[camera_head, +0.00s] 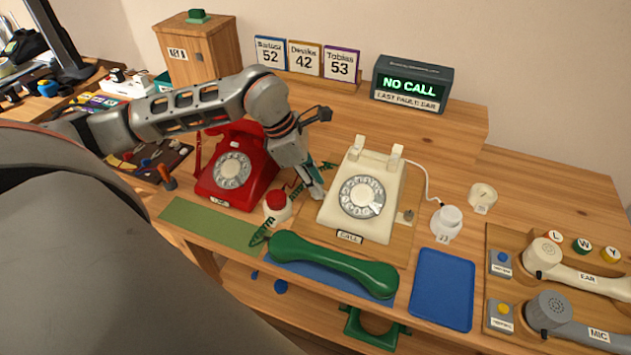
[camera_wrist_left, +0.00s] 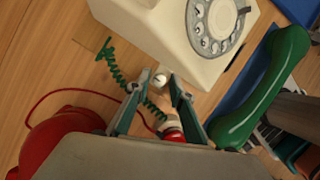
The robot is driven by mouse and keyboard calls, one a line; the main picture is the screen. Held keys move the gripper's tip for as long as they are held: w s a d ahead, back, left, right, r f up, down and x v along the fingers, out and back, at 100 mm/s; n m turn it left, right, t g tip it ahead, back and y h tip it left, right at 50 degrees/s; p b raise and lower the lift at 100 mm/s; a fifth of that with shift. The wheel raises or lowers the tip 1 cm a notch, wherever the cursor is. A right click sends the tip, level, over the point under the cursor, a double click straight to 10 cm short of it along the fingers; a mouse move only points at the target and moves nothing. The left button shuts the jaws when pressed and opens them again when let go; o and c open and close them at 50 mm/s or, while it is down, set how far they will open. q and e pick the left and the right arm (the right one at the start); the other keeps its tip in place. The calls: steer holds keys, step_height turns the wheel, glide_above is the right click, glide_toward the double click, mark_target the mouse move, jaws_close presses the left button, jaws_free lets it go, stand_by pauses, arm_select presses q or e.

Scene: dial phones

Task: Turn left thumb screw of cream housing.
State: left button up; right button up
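The cream phone housing (camera_head: 352,222) stands on a wooden board, with its dial facing up; its side also fills the top of the left wrist view (camera_wrist_left: 190,60). My left gripper (camera_head: 316,188) reaches down at its left side. In the left wrist view my left gripper (camera_wrist_left: 160,77) has its two fingers apart. The small pale round left thumb screw (camera_wrist_left: 160,80) sits between the fingertips, close to the housing's edge; I cannot tell whether they touch it. In the head view the gripper hides this screw. Another screw (camera_head: 407,215) shows on the housing's right side. My right gripper is not seen.
A red phone (camera_head: 240,165) stands left of my gripper, with a red-capped white jar (camera_head: 277,206) close by. A green handset (camera_head: 333,264) lies in front of the housing. A green coiled cord (camera_wrist_left: 117,72) passes near the fingers. A blue mat (camera_head: 442,288) is bare.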

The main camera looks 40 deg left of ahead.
arm_select(q)
jaws_close()
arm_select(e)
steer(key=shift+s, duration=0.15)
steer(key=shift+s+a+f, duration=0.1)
arm_select(q)
steer(key=shift+w+m, duration=0.1)
steer(key=shift+m, duration=0.3)
steer(key=m+g, duration=0.1)
steer(key=m, duration=0.2)
steer(key=m+g, duration=0.1)
steer(key=m, duration=0.2)
steer(key=shift+w+r+m+g+h+p, duration=0.1)
steer(key=shift+w+m+g+h+p, duration=0.1)
steer(key=shift+m+g+h+p, duration=0.15)
steer(key=shift+m+g, duration=0.45)
steer(key=shift+m, duration=1.1)
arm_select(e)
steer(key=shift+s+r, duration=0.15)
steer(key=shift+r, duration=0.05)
arm_select(q)
steer(key=shift+g, duration=0.3)
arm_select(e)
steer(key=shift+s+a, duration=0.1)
